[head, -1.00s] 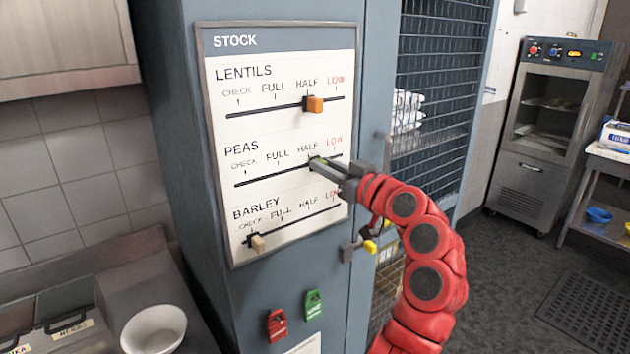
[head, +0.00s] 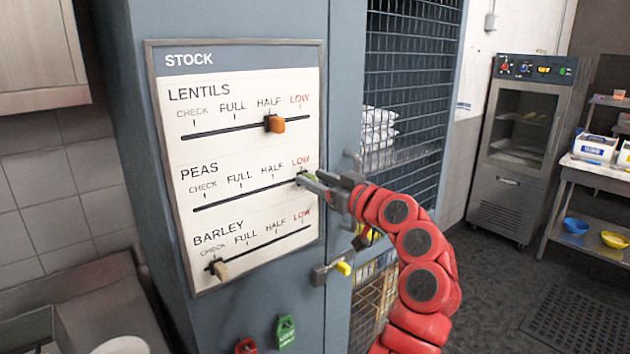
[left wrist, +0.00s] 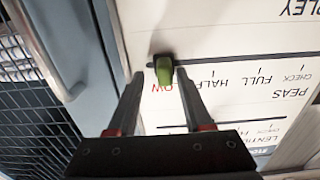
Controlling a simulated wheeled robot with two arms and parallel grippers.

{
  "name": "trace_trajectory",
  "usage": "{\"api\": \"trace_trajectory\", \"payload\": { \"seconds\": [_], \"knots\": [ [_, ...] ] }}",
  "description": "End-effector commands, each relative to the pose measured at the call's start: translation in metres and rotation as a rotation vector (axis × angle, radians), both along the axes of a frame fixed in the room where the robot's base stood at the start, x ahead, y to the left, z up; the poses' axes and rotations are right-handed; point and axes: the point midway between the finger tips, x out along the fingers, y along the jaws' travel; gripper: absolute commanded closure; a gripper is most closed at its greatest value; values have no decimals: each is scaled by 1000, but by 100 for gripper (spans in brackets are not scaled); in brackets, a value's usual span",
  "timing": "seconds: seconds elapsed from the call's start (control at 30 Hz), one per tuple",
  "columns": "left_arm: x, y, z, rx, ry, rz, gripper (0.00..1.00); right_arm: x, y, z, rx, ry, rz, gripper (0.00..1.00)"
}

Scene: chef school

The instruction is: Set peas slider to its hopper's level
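The stock board (head: 185,142) on the blue-grey cabinet has three slider rows. The peas slider's green knob (head: 310,176) is at the right end of its track, at the LOW mark. My left gripper (head: 306,182) is at this knob and partly covers it in the head view. In the left wrist view the green knob (left wrist: 164,78) stands between the two open fingertips, closer to the right one, with a gap at the left one. The hopper's contents do not show. My right gripper is not in view.
The orange lentils knob (head: 275,124) is at HALF. The pale barley knob (head: 219,270) is left of FULL, near CHECK. A latch (head: 330,272) and a mesh door (head: 415,90) are beside the arm.

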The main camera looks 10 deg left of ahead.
Motion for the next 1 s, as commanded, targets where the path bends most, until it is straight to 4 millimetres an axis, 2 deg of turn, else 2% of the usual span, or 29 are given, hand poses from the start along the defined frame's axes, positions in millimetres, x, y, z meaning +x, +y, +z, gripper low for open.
{"api": "trace_trajectory", "payload": {
  "seconds": [0.27,0.43,0.57,0.9,1.0],
  "knots": [
    [0,0,-1,0,1,2,48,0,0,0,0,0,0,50],
    [-8,-10,-2,1,0,0,48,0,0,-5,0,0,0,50],
    [-23,-32,-4,1,1,-4,48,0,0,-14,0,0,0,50],
    [-79,-103,-4,-2,3,-4,48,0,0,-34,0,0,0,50],
    [-91,-117,-2,-1,1,-1,48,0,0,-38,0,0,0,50]
  ]
}}
